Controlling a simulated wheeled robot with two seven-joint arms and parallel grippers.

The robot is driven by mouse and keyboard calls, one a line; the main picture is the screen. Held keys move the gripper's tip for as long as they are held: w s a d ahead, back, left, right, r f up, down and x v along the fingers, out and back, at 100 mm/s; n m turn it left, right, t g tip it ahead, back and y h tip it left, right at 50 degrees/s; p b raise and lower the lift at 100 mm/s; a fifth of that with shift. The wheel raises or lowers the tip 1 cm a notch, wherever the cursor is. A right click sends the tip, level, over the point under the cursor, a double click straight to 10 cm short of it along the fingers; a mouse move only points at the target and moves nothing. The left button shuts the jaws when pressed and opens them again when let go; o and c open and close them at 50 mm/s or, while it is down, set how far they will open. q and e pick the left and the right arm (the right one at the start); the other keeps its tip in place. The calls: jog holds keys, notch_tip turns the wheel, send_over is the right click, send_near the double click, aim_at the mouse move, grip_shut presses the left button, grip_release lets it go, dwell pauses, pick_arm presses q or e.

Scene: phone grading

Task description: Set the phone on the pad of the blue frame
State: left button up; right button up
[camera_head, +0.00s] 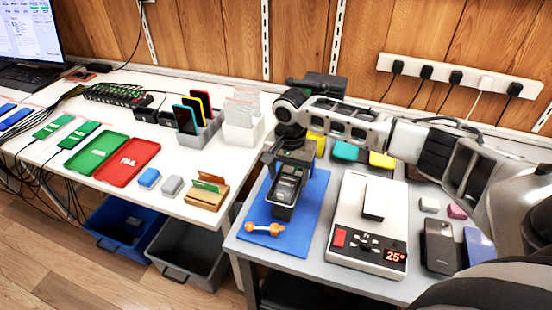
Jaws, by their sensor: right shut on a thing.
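My right gripper (285,168) reaches in from the right and points down over a blue mat (312,200) on the grey table. It is shut on a dark, slab-shaped thing (287,187) that looks like the phone, held at the mat. Whether it touches the mat I cannot tell, and the fingers partly hide it. Blue flat frames (15,118) lie at the far left of the white table, cut by the picture edge; their pads are too small to make out. My left gripper is not in view.
An orange tool (262,229) lies on the mat. A white device (345,215) reading 25° stands to the right, beside a dark phone (443,245). The white table holds green (92,158) and red trays (128,162), a grey rack (198,135) and a wooden stand (206,192).

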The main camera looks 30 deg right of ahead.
aim_at(289, 180)
jog(key=shift+w, duration=0.2)
jog(key=shift+s+f+b, duration=0.15)
jog(key=shift+f+b, duration=0.25)
jog(key=shift+b, duration=0.2)
jog(key=shift+s+f+b, duration=0.1)
jog(key=shift+f+b, duration=0.2)
jog(key=shift+b, duration=0.1)
jog(key=shift+f+b, duration=0.85)
jog(key=shift+b, duration=0.15)
jog(key=shift+f, duration=0.8)
pick_arm(q)
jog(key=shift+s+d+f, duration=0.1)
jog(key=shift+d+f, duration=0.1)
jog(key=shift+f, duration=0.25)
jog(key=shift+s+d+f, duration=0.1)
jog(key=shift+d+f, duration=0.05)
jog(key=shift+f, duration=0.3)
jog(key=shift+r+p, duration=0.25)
jog(key=shift+p, duration=0.25)
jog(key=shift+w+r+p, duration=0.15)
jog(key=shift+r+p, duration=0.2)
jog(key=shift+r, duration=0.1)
pick_arm(e)
jog(key=shift+a, duration=0.1)
